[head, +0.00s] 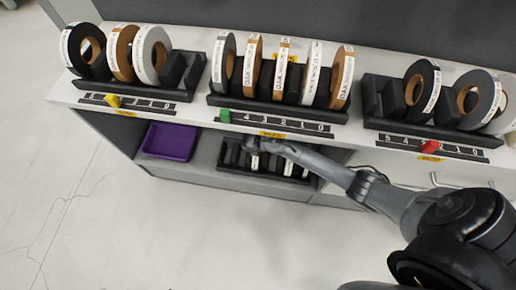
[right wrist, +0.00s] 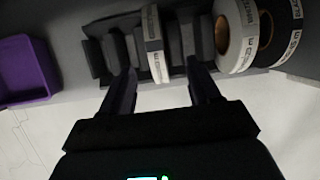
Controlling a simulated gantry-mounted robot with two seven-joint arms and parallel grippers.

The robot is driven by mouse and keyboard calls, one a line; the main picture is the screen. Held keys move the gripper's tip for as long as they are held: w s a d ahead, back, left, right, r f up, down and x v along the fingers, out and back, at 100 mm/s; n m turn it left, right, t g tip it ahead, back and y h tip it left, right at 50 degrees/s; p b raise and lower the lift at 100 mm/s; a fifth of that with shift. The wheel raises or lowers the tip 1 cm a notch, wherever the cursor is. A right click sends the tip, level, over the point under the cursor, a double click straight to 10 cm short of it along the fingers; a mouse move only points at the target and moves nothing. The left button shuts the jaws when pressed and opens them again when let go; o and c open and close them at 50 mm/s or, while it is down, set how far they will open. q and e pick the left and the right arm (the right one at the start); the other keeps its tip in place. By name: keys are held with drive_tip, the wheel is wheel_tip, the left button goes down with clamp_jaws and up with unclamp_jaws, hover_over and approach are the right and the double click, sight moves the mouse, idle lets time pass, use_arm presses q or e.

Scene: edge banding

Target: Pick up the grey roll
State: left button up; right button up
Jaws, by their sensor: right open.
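My right gripper (head: 255,147) reaches into the lower shelf over a black rack (head: 234,178) that holds several rolls. In the right wrist view my open right gripper (right wrist: 161,68) has one finger on each side of a roll (right wrist: 154,40) seen edge-on with a white label. Its side colour is hard to tell, and gaps show beside it. To its right stand a white or light grey roll (right wrist: 222,36) and a black roll (right wrist: 280,38). My left gripper is not seen.
A purple tray (head: 168,141) lies left of the lower rack. Upper racks hold brown, white and black rolls, with green (head: 224,116), yellow (head: 113,101) and red (head: 430,147) markers on the number strips. The upper shelf edge overhangs the lower shelf.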

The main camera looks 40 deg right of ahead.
sight(256, 161)
drive_tip(key=shift+w+f, duration=0.25)
drive_tip(key=shift+w, duration=0.05)
drive_tip(key=b+x, duration=0.2)
drive_tip(key=x, duration=0.1)
drive_tip(key=shift+d+f, duration=0.1)
drive_tip(key=shift+d, duration=0.05)
drive_tip(key=shift+w+d+f+b, duration=0.15)
drive_tip(key=shift+w+f+b, duration=0.05)
drive_tip(key=shift+f+b, duration=0.25)
drive_tip(key=b+x, duration=0.3)
drive_tip(key=x, duration=0.1)
drive_tip(key=shift+a+f, duration=0.1)
drive_tip(key=shift+a, duration=0.2)
drive_tip(key=shift+w+d+f+b, duration=0.2)
drive_tip(key=shift+d+f+b, duration=0.05)
drive_tip(key=shift+f+b, duration=0.25)
drive_tip(key=c, duration=1.1)
clamp_jaws()
